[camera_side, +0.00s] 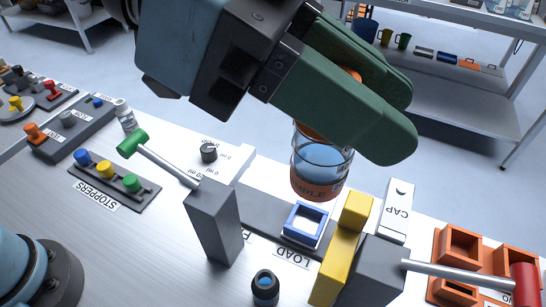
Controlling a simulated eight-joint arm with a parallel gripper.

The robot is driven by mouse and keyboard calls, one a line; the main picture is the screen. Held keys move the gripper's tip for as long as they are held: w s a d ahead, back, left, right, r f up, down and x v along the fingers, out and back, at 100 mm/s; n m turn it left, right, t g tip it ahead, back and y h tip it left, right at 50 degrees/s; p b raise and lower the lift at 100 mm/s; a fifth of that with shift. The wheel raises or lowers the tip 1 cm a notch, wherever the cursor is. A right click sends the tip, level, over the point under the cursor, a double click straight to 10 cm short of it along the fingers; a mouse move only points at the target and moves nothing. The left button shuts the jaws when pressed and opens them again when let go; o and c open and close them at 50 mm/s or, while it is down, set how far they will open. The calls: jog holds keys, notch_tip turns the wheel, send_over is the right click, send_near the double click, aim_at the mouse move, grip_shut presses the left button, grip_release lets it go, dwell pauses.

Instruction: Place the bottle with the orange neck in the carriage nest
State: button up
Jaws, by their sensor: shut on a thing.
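The bottle with the orange neck (322,163) is clear, with blue liquid and an orange "SAMPLE" label. My gripper (392,118), with long green fingers, is shut on it near the neck; the fingers hide most of its upper part. The bottle hangs roughly upright. In the picture its base is just above the carriage nest (305,224), a blue-rimmed square holder beside the "LOAD" label. The bottle appears clear of the nest, but the exact height and alignment cannot be told. The nest looks empty.
A grey post with a green-ended lever (165,164) stands left of the nest. A yellow block (342,250) and a red-ended lever (470,277) are at right. A small dark bottle (265,288) stands in front. Orange bins (460,243) and a stopper rack (112,180) flank the area.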

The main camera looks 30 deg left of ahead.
jog(key=s+d+m+g, duration=0.2)
jog(key=s+d, duration=0.1)
jog(key=s, duration=0.3)
jog(key=shift+w+d+f, duration=0.1)
jog(key=shift+f, duration=7.3)
jog(key=shift+w+d+f, duration=0.1)
jog(key=shift+f, duration=7.25)
jog(key=o, duration=0.7)
jog(key=shift+o, duration=0.2)
